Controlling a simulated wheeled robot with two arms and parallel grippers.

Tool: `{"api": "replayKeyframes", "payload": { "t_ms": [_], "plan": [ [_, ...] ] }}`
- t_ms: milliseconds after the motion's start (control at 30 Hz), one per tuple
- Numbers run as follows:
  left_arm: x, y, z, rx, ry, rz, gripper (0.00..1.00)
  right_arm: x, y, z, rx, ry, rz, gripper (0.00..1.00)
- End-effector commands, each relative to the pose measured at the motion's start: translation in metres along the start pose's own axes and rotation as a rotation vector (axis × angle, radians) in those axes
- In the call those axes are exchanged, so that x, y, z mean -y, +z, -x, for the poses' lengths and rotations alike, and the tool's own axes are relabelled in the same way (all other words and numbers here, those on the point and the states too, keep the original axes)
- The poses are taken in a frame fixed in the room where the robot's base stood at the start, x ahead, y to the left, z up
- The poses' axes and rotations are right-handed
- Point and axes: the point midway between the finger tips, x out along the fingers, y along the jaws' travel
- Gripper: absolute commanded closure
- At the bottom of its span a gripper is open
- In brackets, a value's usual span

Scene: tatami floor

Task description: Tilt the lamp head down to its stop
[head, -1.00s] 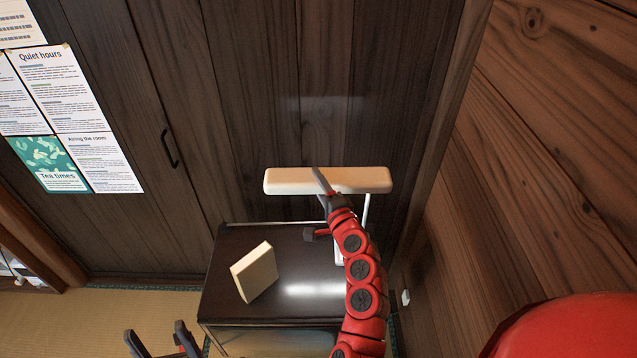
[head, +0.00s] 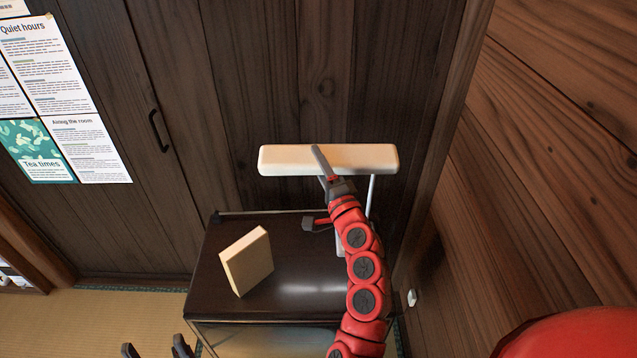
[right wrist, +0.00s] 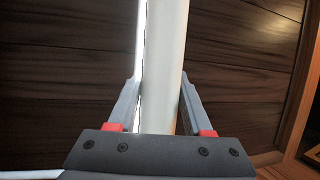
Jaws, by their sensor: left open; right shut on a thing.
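The lamp head (head: 280,160) is a long white bar, lying roughly level in the head view, above the back right of a dark cabinet. Its thin white post (head: 372,197) shows below its right part. My right gripper (head: 322,160) is shut on the lamp head, with one finger lying across its upper face. In the right wrist view the lamp head (right wrist: 168,60) runs between the two fingers of the right gripper (right wrist: 160,85). The lamp's hinge is not clearly seen. My left gripper (head: 157,348) is open and empty at the bottom left, partly cut off.
The dark glossy cabinet (head: 215,270) carries a cream block (head: 247,261) left of my right arm. A wooden wall (head: 560,190) stands close on the right, and dark panels with a handle (head: 158,131) stand behind. Tatami floor (head: 110,320) is open at the left.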

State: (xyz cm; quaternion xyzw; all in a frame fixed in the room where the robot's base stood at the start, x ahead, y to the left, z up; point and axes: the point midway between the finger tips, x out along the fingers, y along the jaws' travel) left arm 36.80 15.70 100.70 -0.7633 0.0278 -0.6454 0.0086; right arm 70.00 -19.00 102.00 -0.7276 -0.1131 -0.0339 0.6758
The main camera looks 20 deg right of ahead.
Motion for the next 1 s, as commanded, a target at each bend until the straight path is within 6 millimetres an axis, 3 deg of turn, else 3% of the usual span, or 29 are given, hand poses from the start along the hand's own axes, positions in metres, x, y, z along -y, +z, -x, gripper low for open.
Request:
{"api": "replayKeyframes", "payload": {
  "t_ms": [33, 100, 500, 700, 1000],
  "plan": [
    [-0.002, 0.006, 0.035, 0.0, 0.0, 0.0, 0.25, -0.02, 0.003, 0.004, 0.002, -0.027, 0.011, 1.0],
    [-0.003, 0.01, 0.057, 0.0, 0.0, 0.0, 0.25, -0.021, 0.002, 0.004, 0.002, -0.068, 0.028, 1.0],
    [-0.008, 0.028, 0.164, 0.0, 0.0, 0.0, 0.25, -0.025, 0.002, 0.003, 0.001, -0.264, 0.109, 1.0],
    [-0.01, 0.033, 0.196, 0.0, 0.0, 0.0, 0.25, -0.024, 0.002, 0.002, 0.003, -0.324, 0.135, 1.0],
    [-0.011, 0.036, 0.215, 0.0, 0.0, 0.0, 0.25, -0.019, 0.002, 0.0, 0.003, -0.367, 0.154, 1.0]
  ]
}}
